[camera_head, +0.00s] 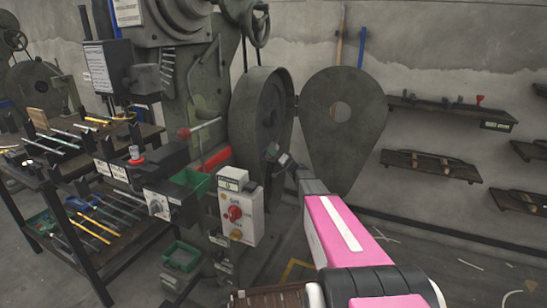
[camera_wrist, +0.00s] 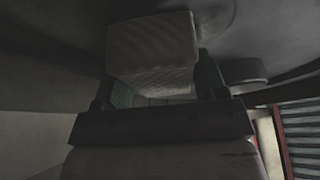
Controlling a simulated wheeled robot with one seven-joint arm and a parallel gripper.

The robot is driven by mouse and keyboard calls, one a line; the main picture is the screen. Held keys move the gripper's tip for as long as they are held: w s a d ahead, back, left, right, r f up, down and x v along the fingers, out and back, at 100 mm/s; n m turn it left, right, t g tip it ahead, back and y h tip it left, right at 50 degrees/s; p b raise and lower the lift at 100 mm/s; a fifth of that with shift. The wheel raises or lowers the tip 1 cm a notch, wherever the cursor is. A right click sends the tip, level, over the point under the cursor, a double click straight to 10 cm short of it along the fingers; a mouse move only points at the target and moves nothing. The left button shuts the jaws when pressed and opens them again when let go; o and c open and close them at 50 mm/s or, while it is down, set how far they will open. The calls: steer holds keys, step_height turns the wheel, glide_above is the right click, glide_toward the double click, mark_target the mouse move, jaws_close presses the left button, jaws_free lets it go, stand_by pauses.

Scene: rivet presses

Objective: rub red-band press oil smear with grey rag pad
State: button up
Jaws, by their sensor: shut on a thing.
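The press (camera_head: 205,100) with the red band (camera_head: 216,160) stands left of centre in the head view. Its round wheel housing (camera_head: 250,115) is open, with the teardrop cover (camera_head: 350,125) swung out to the right. My gripper (camera_head: 284,160) is at the lower right edge of the housing, small and dark there. In the wrist view my gripper (camera_wrist: 155,92) is shut on the grey rag pad (camera_wrist: 155,45), a pale ribbed block. The pad is close to a dark curved surface; I cannot tell whether it touches. I cannot make out the oil smear.
A control box (camera_head: 240,212) with a red button stands below the housing, near my arm. A tool rack (camera_head: 75,150) fills the left. Wall shelves (camera_head: 430,165) hang at the right. A red part (camera_wrist: 295,120) shows at the wrist view's right.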

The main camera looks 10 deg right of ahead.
mark_target(263, 156)
steer(key=shift+w+d, duration=0.1)
steer(key=shift+w, duration=0.05)
steer(key=shift+s+a, duration=0.5)
steer(key=shift+s, duration=0.35)
steer(key=shift+s+a, duration=0.45)
steer(key=shift+s, duration=0.35)
steer(key=shift+s+a, duration=0.65)
steer(key=shift+s, duration=0.15)
steer(key=shift+s+a, duration=0.6)
steer(key=shift+s, duration=0.2)
steer(key=shift+s+d, duration=0.55)
steer(key=shift+d, duration=0.3)
steer(key=shift+s+d, duration=0.55)
steer(key=shift+d, duration=0.25)
steer(key=shift+s+d, duration=0.55)
steer(key=shift+d, duration=0.3)
